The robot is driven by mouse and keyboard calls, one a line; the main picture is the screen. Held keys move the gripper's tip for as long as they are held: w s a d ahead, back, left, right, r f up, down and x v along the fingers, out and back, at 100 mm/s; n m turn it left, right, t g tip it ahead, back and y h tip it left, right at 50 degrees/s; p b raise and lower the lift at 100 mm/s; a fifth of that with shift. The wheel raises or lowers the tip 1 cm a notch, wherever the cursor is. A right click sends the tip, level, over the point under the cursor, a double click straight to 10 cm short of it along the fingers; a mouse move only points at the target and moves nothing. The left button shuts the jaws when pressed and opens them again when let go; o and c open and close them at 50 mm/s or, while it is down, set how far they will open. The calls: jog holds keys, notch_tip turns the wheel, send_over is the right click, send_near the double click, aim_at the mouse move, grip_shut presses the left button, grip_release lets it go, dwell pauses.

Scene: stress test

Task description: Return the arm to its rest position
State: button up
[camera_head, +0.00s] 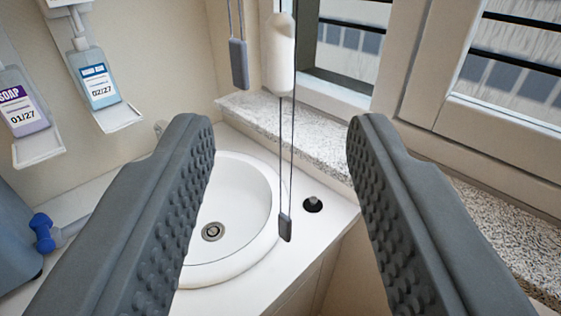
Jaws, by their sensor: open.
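My gripper (281,140) fills the lower left and lower right of the view, its two dark grey, studded fingers wide apart. It is open, with nothing held between the fingers. Between them, farther off, I see part of a round white sink (236,190) and hanging cords. The left finger hides part of the sink and counter. The rest of my arm is not in view.
A white counter (318,228) surrounds the sink. A granite sill (290,132) runs under the window at right. Cords with a dark weight (285,228) hang in the middle. Soap (22,110) and blue-labelled (97,84) bottles sit in wall holders at left.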

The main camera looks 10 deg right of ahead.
dwell(0.3)
jog(key=s+d+f+n+y, duration=0.1)
jog(key=s+f, duration=0.7)
jog(key=s, duration=0.2)
jog(key=s+d+f+y, duration=0.1)
jog(key=s+f, duration=0.6)
jog(key=s, duration=0.4)
jog(key=shift+d+f+n+y, duration=0.3)
jog(key=shift+f+n+y, duration=0.1)
jog(key=n+h, duration=0.3)
jog(key=n, duration=3.1)
send_near(280, 52)
jog(key=w, duration=0.3)
jog(key=w+d, duration=0.1)
jog(key=w, duration=0.3)
jog(key=w+d, duration=0.1)
jog(key=w, duration=0.3)
jog(key=shift+w, duration=0.1)
